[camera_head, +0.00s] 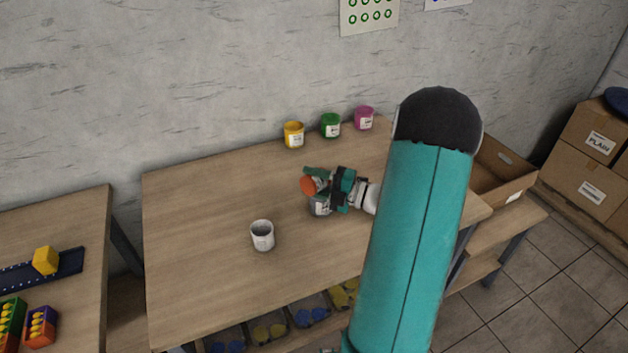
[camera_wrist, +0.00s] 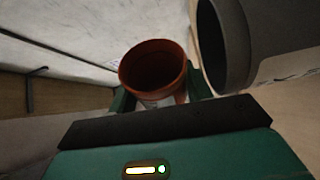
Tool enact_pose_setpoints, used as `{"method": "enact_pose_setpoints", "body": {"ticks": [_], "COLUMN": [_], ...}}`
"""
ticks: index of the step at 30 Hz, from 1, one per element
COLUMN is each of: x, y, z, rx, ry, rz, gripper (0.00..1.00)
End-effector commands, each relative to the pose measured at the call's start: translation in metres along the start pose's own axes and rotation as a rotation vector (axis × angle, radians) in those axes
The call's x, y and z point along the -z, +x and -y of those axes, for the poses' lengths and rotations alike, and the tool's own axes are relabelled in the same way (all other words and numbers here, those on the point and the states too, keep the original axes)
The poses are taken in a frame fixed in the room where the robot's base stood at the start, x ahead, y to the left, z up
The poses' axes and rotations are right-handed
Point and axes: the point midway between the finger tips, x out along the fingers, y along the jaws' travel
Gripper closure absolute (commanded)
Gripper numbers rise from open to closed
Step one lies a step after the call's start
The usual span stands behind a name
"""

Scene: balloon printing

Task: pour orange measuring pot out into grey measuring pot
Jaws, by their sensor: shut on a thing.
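In the wrist view the grey pot (camera_wrist: 226,45) looms large at the upper right, close beside the orange one.
A white pot (camera_head: 262,236) stands on the table (camera_head: 200,215) to the left. Yellow (camera_head: 293,135), green (camera_head: 331,125) and magenta (camera_head: 364,118) pots stand along the back edge. The table's left part is clear.

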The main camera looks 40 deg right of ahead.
Motion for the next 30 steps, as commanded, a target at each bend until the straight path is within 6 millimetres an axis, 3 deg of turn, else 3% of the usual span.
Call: {"method": "enact_pose_setpoints", "body": {"ticks": [6, 15, 22, 30], "x": [0.0059, 0.0064, 0.0112, 0.0111], "y": [0.0029, 0.0029, 0.0049, 0.0047], "z": [0.0078, 0.008, 0.0051, 0.0056], "rx": [0.083, 0.096, 0.191, 0.203], "ry": [-0.202, -0.233, -0.465, -0.493], "rz": [-0.001, 0.0, -0.001, 0.0], "gripper": [0.74, 0.74, 0.74, 0.74]}}
